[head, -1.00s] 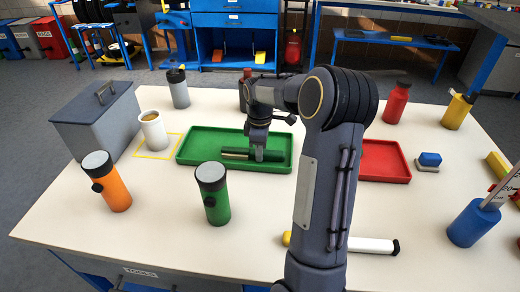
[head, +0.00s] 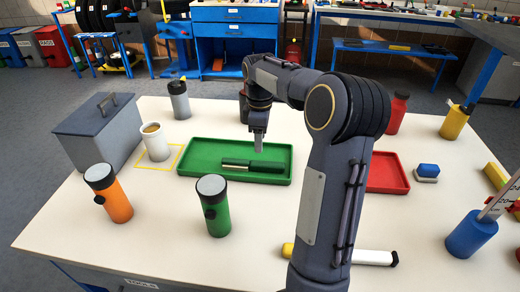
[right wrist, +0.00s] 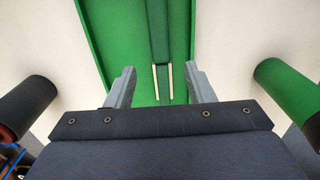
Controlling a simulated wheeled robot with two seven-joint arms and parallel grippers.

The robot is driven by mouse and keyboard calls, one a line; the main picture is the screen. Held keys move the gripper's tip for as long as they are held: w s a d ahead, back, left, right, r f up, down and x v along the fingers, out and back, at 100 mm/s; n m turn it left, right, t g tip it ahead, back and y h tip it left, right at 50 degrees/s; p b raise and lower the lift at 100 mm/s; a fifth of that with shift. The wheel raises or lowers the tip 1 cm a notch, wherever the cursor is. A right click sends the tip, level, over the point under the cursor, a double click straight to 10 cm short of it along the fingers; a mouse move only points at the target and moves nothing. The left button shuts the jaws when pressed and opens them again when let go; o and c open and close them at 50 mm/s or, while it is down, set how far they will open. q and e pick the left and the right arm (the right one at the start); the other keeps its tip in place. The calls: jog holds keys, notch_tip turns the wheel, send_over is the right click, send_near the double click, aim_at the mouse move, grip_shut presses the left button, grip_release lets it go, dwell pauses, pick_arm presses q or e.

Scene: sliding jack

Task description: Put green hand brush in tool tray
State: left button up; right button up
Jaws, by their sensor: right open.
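The green hand brush (head: 265,165) lies flat inside the green tray (head: 190,160), with its dark green part to the right and a paler strip to the left. In the right wrist view the brush (right wrist: 158,35) lies lengthwise in the tray (right wrist: 98,30), with two pale strips near its close end. My right gripper (head: 258,143) is above the tray and apart from the brush. My left gripper is not in view.
A green flask (head: 215,208) and an orange flask (head: 110,195) stand in front of the tray. A white mug (head: 155,145) and a grey box (head: 95,135) stand left. A red tray (head: 395,185) and a white cylinder with a yellow end (head: 365,257) lie right.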

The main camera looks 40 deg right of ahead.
notch_tip(320, 180, up, 3)
jog(key=shift+f, duration=0.1)
dwell(0.6)
